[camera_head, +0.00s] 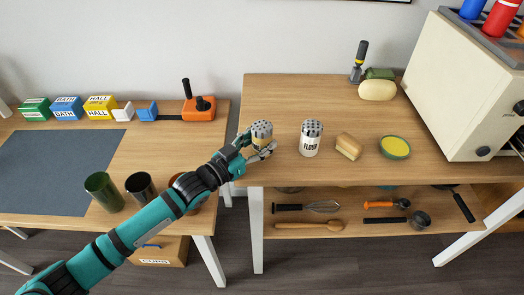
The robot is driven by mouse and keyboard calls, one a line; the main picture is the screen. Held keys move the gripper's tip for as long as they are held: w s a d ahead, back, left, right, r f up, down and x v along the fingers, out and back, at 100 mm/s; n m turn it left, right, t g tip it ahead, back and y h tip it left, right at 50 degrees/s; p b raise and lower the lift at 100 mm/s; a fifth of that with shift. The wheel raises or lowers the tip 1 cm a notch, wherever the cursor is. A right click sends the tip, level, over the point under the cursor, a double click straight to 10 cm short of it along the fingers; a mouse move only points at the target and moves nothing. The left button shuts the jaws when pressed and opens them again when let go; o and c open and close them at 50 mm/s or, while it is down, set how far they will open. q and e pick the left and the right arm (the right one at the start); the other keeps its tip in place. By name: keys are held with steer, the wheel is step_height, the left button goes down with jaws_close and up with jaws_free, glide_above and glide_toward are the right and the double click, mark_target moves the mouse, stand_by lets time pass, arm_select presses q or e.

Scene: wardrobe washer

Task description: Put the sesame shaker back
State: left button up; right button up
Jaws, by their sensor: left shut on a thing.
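My left gripper (259,148) is shut on a shaker with a grey perforated top and a yellowish body, the sesame shaker (262,131). It is upright at the left edge of the right-hand wooden table (290,95). The fingers cover its lower part, so I cannot tell whether its base touches the tabletop. A white shaker labelled FLOUR (311,140) stands a little to its right. My right gripper is not in view.
A sandwich-like block (348,146), a green-rimmed bowl (395,147) and a large cream appliance (455,85) stand further right. Utensils lie on the shelf below. Cups (103,192) and labelled boxes (67,108) stand on the left table. A gap separates the tables.

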arm_select(q)
steer(key=shift+f, duration=0.3)
steer(key=o, duration=1.6)
steer(key=shift+r, duration=0.15)
step_height(320, 180, up, 10)
steer(key=p, duration=0.9)
steer(key=v, duration=1.2)
steer(key=shift+d, duration=0.1)
